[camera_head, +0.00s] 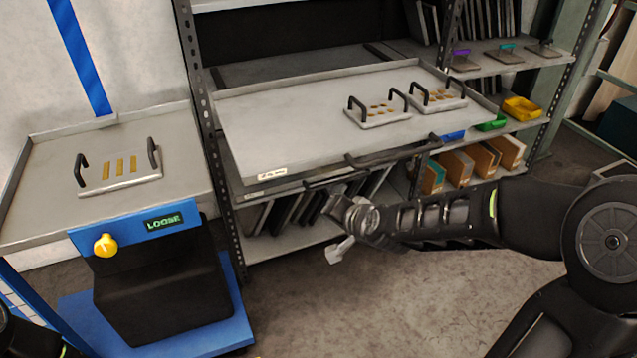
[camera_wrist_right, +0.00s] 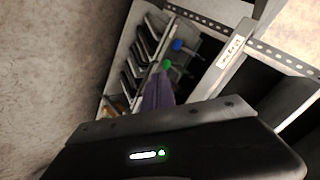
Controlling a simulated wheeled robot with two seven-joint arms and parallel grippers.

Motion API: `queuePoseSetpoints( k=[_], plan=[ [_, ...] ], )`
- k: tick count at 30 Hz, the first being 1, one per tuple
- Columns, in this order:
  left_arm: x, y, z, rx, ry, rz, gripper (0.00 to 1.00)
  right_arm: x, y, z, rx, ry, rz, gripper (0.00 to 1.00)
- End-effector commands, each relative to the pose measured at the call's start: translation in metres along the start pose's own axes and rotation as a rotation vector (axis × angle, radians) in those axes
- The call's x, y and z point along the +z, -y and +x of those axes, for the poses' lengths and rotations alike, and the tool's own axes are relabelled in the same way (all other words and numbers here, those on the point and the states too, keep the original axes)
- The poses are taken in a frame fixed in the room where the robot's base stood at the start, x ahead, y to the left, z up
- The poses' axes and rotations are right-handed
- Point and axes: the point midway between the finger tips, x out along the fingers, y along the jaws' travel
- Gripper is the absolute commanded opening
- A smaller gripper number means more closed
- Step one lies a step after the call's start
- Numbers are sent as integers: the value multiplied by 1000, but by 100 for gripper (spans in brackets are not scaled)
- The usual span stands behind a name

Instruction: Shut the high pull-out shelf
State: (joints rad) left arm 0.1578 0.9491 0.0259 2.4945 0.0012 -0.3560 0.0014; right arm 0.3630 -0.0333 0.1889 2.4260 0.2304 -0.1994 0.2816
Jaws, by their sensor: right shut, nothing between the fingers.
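The high pull-out shelf (camera_head: 300,115) is a grey tray drawn out toward me from the rack, with a white label at its front left corner. A dark bar handle (camera_head: 385,155) runs along its front edge. Two die plates with black handles, a nearer one (camera_head: 378,117) and a farther one (camera_head: 438,97), stand on its right part. My right gripper (camera_head: 336,203) is shut and empty, in front of and below the tray's front edge. It looks apart from the handle. A labelled shelf edge (camera_wrist_right: 230,55) shows in the right wrist view. My left gripper is out of view.
A second shelf front with a dark handle (camera_head: 327,180) lies just under the high shelf. At left, a grey-topped cart (camera_head: 40,190) with a blue "LOOSE" panel carries another die plate (camera_head: 119,172). Coloured bins (camera_head: 522,108) stand at right. Floor in front is clear.

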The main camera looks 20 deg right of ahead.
Motion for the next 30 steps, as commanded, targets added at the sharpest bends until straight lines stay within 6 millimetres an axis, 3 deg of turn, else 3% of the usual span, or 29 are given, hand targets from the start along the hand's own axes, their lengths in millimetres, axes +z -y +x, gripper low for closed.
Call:
queuePoseSetpoints(
  k=[1,3,6,8,12,15,30],
  plan=[
    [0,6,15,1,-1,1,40,-22,6,-12,-29,-65,70,0],
    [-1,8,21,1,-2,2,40,-46,19,-34,-66,-119,182,0],
    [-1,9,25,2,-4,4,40,-67,40,-64,-122,-159,353,0],
    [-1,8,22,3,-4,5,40,-68,51,-74,-140,-136,473,0],
    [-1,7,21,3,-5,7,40,-55,50,-70,-128,-76,648,0],
    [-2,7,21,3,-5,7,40,-54,50,-69,-126,-68,685,0],
    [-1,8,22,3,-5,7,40,-55,50,-59,-125,-69,683,0]
  ],
)
